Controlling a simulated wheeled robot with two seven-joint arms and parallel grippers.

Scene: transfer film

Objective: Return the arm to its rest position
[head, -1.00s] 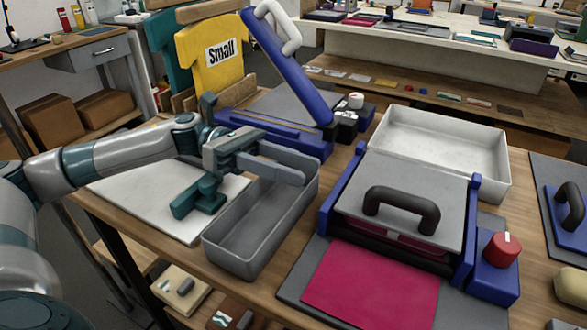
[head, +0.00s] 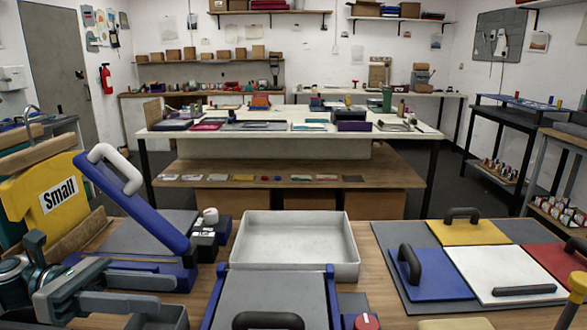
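My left gripper (head: 180,294) shows at the lower left, its arm entering from the left edge. Its two grey fingers point right and stand apart with nothing between them. My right arm and gripper are not in view.
A blue press with a raised lid (head: 135,205) stands just behind the gripper. A yellow "Small" shirt (head: 50,205) is at left. A white tray (head: 350,250), a closed press (head: 270,295) and a board with coloured panels (head: 480,233) occupy the bench.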

